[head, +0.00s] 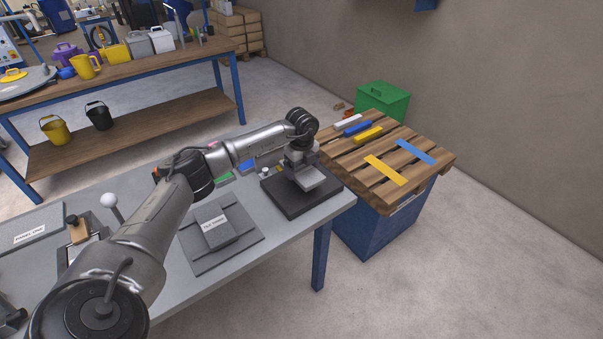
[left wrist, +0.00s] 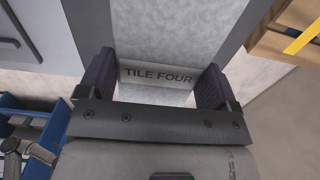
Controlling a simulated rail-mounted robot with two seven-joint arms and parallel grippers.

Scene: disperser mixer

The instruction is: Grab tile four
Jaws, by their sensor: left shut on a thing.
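Tile four (left wrist: 175,35) is a light grey slab with a printed "TILE FOUR" label on its near edge in the left wrist view. In the head view the tile (head: 309,179) shows under my left gripper (head: 300,160), over a dark square plate (head: 288,204) at the right end of the grey table. The two dark fingers of my left gripper (left wrist: 158,78) are shut on the tile's sides, with the label between them. I cannot tell whether the tile rests on the plate or is just above it. My right gripper is in neither view.
Another labelled grey tile (head: 212,223) sits on a dark plate left of tile four. A slatted pallet top (head: 400,190) on a blue base, with coloured strips and tools, stands to the right. A green bin (head: 383,101) is behind it. A wooden workbench (head: 150,65) stands at the back.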

